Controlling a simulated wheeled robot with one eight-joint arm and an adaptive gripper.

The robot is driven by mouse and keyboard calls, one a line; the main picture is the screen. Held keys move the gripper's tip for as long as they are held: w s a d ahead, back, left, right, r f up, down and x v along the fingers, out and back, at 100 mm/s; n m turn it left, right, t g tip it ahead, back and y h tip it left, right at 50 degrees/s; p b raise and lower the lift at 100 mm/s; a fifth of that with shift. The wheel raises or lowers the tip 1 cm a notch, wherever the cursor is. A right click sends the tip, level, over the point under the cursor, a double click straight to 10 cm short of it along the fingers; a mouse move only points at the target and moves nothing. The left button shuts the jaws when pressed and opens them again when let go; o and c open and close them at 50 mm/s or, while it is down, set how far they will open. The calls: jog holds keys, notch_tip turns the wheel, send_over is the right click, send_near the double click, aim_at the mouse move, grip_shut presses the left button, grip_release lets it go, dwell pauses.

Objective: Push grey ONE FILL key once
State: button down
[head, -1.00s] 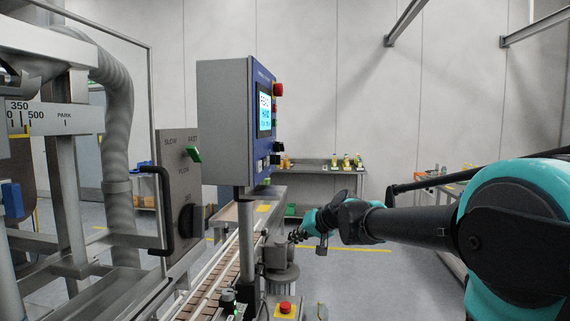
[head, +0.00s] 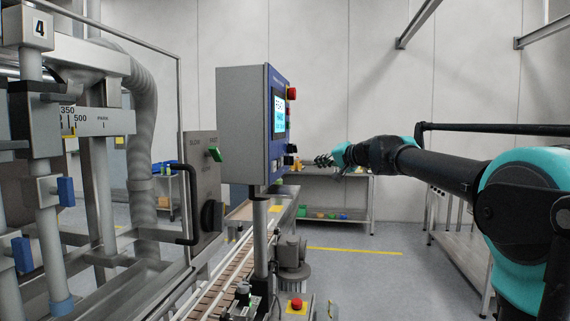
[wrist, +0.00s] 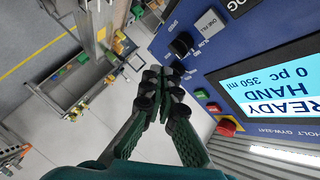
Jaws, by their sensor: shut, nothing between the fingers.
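The pale grey ONE FILL key (wrist: 211,23) is on the blue control panel (wrist: 190,15), at the upper right of the wrist view. A black knob (wrist: 181,44) sits beside it, nearer my fingers. My gripper (wrist: 166,75) is shut and empty, its fingertips left of and below the key in the picture, apart from it. In the head view my gripper (head: 325,160) is at the right of the panel box (head: 244,125). The panel face is seen steeply from the side there, and I cannot make out the key.
The lit screen (wrist: 272,85) reads READY, HAND, 0 pc, 350 ml. A red button (wrist: 228,127) is on the panel near my fingers. The conveyor (head: 225,280) and a yellow-based red stop button (head: 297,304) are below. Open floor (head: 370,280) lies to the right.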

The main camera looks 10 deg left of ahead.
aim_at(282, 162)
jog(key=shift+a, duration=0.1)
jog(key=shift+w+a, duration=0.15)
jog(key=shift+a, duration=4.2)
jog(key=shift+a, duration=0.1)
jog(key=shift+a, duration=0.35)
